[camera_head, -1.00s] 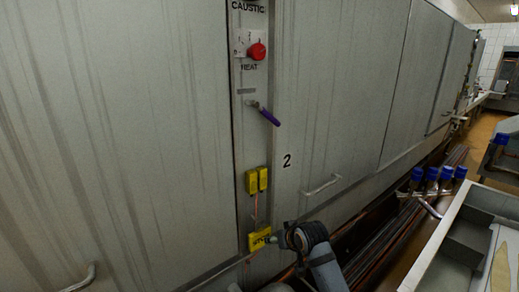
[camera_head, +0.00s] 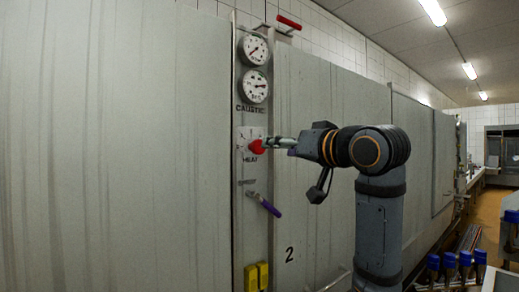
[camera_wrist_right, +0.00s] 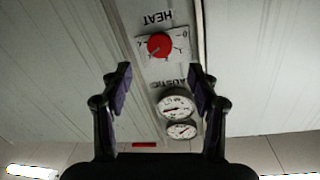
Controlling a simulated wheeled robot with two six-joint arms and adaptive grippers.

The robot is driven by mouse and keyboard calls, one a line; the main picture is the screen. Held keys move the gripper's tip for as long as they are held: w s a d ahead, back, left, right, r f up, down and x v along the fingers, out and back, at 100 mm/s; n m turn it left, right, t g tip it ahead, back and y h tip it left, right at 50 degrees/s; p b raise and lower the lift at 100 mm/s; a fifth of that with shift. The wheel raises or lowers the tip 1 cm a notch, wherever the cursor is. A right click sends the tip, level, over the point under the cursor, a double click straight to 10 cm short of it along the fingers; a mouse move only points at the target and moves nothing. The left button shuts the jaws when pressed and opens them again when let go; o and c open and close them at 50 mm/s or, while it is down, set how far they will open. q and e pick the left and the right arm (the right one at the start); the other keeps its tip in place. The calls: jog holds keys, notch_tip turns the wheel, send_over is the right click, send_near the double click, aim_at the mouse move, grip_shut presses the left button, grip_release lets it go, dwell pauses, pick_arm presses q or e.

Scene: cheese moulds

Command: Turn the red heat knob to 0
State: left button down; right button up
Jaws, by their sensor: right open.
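The red heat knob (camera_head: 257,146) sits on a white dial plate on the narrow metal panel, above the word HEAT. In the right wrist view, upside down, the knob (camera_wrist_right: 160,45) shows on its marked dial plate (camera_wrist_right: 178,54). The knob lies ahead, beyond the fingertips. My left gripper is not in view.
Two round gauges (camera_head: 255,67) are above the knob, over the word CAUSTIC. Large grey metal panels (camera_head: 140,150) flank the strip. Blue-topped items (camera_head: 450,262) stand at lower right.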

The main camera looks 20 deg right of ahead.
aim_at(260, 146)
jog(key=p+x, duration=0.3)
jog(key=x, duration=0.6)
jog(key=shift+w+r, duration=0.15)
jog(key=shift+w, duration=0.1)
jog(key=shift+w+a, duration=0.2)
jog(key=shift+w, duration=0.35)
jog(key=c, duration=1.2)
jog(key=shift+o, duration=0.2)
